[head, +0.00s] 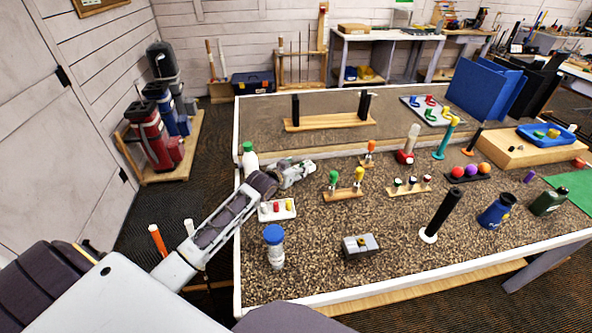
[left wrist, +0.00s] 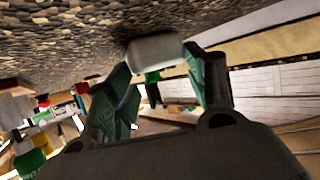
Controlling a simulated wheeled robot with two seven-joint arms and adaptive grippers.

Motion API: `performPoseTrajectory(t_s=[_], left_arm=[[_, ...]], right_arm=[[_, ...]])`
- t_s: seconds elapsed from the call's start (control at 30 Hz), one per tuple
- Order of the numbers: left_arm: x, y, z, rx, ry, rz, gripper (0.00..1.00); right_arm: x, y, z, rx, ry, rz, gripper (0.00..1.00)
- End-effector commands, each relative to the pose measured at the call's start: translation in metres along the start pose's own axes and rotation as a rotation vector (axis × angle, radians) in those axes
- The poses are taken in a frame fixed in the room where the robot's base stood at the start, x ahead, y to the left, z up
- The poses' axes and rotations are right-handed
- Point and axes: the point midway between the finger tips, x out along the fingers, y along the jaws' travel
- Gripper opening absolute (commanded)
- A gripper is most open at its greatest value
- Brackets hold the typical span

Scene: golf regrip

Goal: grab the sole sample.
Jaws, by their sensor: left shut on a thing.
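My left gripper (head: 304,169) is over the left part of the pebbled table. In the left wrist view its two green-padded fingers (left wrist: 160,82) are shut on a pale, rounded block (left wrist: 155,47), held between the fingertips close to the pebbled surface. A small dark green part shows just below the block in that view. I take the block for the sole sample, but its markings are too blurred to confirm this. In the head view the gripper mostly hides it. My right gripper is not in view.
A small white tray (head: 263,215) with coloured pieces lies beside my left forearm. A white bottle with a green cap (head: 249,162) stands behind the arm. A wooden stand (head: 343,195) is right of the gripper.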

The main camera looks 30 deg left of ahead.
Motion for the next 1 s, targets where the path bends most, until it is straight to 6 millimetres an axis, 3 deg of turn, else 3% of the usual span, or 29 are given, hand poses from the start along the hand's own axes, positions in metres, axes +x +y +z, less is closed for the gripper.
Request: performPoseTrajectory(t_s=[0.07,0.6,1.0], left_arm=[[-0.003,0.000,-0.008,0.001,0.005,0.000,0.14],[-0.031,-0.001,-0.076,0.002,0.007,-0.001,0.14],[-0.037,-0.001,-0.090,0.001,0.005,-0.001,0.14]], right_arm=[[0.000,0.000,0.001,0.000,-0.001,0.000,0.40],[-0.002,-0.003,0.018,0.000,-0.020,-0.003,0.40],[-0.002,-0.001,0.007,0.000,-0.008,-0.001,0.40]])
